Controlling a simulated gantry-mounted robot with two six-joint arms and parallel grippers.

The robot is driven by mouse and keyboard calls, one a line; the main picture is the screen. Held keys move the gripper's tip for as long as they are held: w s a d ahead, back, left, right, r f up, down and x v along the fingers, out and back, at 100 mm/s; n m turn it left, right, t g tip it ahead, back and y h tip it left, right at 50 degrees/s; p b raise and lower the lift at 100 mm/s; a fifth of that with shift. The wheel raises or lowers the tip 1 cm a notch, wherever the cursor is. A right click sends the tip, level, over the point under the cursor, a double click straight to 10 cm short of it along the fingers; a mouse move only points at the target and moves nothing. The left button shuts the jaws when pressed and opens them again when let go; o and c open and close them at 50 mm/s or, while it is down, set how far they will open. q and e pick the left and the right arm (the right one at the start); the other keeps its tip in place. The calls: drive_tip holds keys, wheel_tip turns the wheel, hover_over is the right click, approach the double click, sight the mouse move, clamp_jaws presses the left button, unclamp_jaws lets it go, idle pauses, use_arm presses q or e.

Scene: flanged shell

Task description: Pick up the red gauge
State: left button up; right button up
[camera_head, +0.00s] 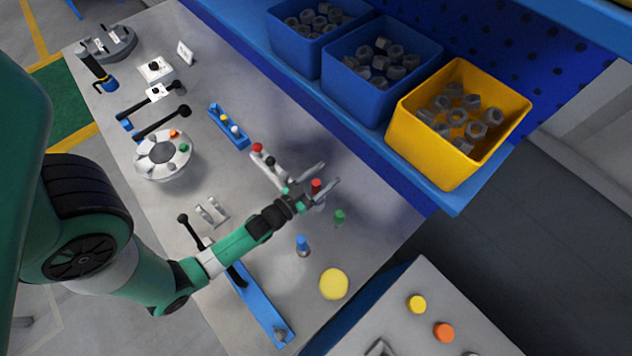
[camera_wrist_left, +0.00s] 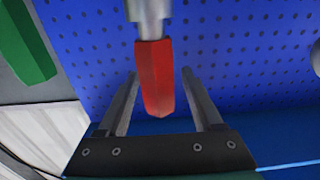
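The red gauge (camera_head: 316,186) has a red handle and stands on the grey table. It also shows in the left wrist view (camera_wrist_left: 154,80), with its grey metal part at the top of the picture. My left gripper (camera_head: 328,176) is open around the red handle. In the wrist view one finger is on each side of it, with visible gaps on both sides. The gauge's lower end is hidden in the head view. My right gripper is not in view.
A green gauge (camera_head: 339,216) and a blue gauge (camera_head: 302,243) stand close by. A holder with red, black and white knobs (camera_head: 270,164) lies just behind my gripper. A yellow disc (camera_head: 333,284) is nearer. A blue shelf carries a yellow bin (camera_head: 412,135) of nuts.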

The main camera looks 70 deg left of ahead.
use_arm(q)
clamp_jaws()
drive_tip(key=shift+r, duration=0.1)
idle(1.2)
